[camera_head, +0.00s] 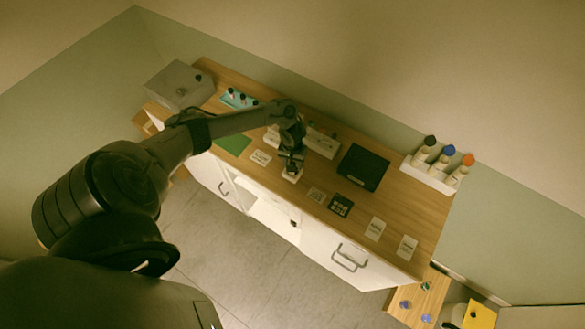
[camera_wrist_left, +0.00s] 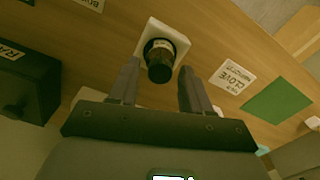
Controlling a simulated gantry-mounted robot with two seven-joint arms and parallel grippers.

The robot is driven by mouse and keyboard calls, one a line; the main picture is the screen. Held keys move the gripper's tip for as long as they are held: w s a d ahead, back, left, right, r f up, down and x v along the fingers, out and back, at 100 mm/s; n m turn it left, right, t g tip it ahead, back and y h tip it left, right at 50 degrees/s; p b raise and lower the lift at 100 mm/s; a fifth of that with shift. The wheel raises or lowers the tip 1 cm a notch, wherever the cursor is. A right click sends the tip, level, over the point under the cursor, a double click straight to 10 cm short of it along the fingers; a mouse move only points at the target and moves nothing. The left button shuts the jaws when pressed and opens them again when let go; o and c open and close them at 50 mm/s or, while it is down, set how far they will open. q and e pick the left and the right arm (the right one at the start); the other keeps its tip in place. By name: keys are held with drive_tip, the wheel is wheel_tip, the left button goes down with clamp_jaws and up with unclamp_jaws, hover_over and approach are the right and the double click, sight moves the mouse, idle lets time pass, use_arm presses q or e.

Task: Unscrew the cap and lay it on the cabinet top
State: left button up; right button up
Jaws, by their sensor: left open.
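A small dark bottle (camera_wrist_left: 157,55) stands in a white square holder (camera_wrist_left: 180,42) on the wooden cabinet top. Its dark upper end, where the cap (camera_wrist_left: 160,72) appears to be, faces my wrist camera. My left gripper (camera_wrist_left: 158,66) is open, with one finger on each side of the bottle and visible gaps between. In the head view, my left gripper (camera_head: 291,163) reaches down over the white holder (camera_head: 292,176) near the cabinet's front edge. The bottle is mostly hidden there. My right gripper is not in view.
On the cabinet top (camera_head: 402,212) are a black box (camera_head: 363,167), a green mat (camera_head: 233,144) and several label cards. A white rack (camera_head: 428,175) with capped bottles stands at the right end. A grey box (camera_head: 179,84) stands at the left end. Bare wood shows near the right-hand cards.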

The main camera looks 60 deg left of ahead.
use_arm(q)
drive_tip(key=m, duration=0.6)
drive_tip(key=shift+f+m+b, duration=0.1)
drive_tip(key=shift+m+b, duration=0.2)
drive_tip(key=shift+b, duration=0.1)
drive_tip(key=m, duration=0.3)
drive_tip(key=shift+b, duration=0.3)
drive_tip(key=m, duration=0.3)
clamp_jaws()
